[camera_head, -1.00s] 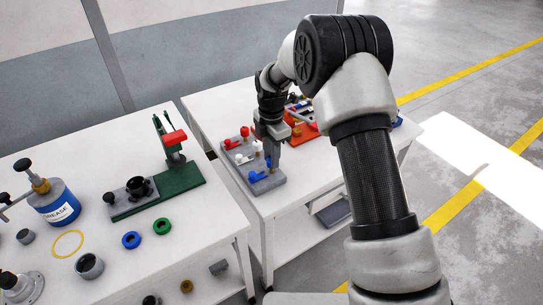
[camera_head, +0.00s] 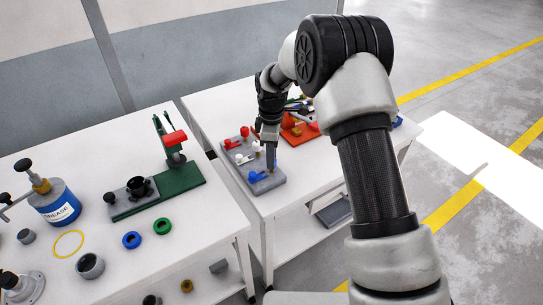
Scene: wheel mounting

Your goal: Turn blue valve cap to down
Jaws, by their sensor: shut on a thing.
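The blue valve cap (camera_head: 257,177) sits at the near end of a grey valve board (camera_head: 269,185) on the right table. A white valve (camera_head: 240,158) and a red valve (camera_head: 232,144) stand farther back on the same board. My gripper (camera_head: 270,165) reaches down over the board's right side, its fingers at the right end of the blue cap. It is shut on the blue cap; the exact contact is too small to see.
An orange tray (camera_head: 302,136) with tools lies behind my gripper. The left table carries a green press (camera_head: 175,160), a blue grease can (camera_head: 56,203), and green (camera_head: 162,226) and blue rings. A gap separates the two tables.

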